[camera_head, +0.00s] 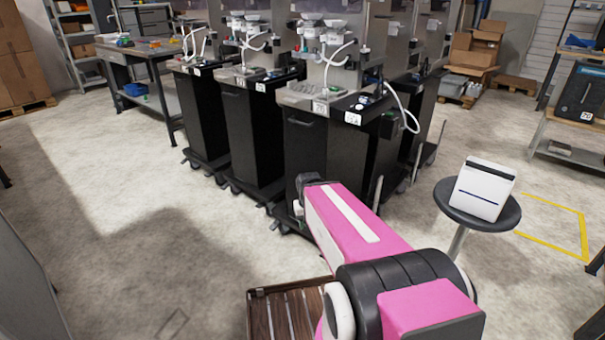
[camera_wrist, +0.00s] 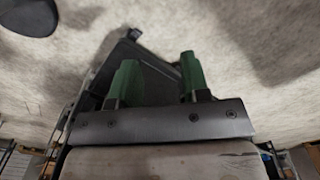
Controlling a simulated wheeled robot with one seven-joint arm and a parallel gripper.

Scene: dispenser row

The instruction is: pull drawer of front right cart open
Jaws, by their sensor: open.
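The front right cart (camera_head: 306,150) is black and stands nearest to me in the head view, with a white label on its top edge. Its tall drawer front has a handle (camera_head: 300,122) near the top and looks flush, so the drawer appears shut. My pink arm covers the cart's lower right part. In the wrist view my gripper (camera_wrist: 158,72) shows two green fingers, spread apart with nothing between them. In the head view the fingers are mostly hidden beyond my arm, low by the cart's front. The handle is not clear in the wrist view.
Similar carts (camera_head: 250,130) stand close on the left. A round stool (camera_head: 450,208) with a white box (camera_head: 484,190) stands at the right. A slatted wooden surface (camera_head: 290,312) is below my arm. The floor (camera_head: 130,210) at left is clear.

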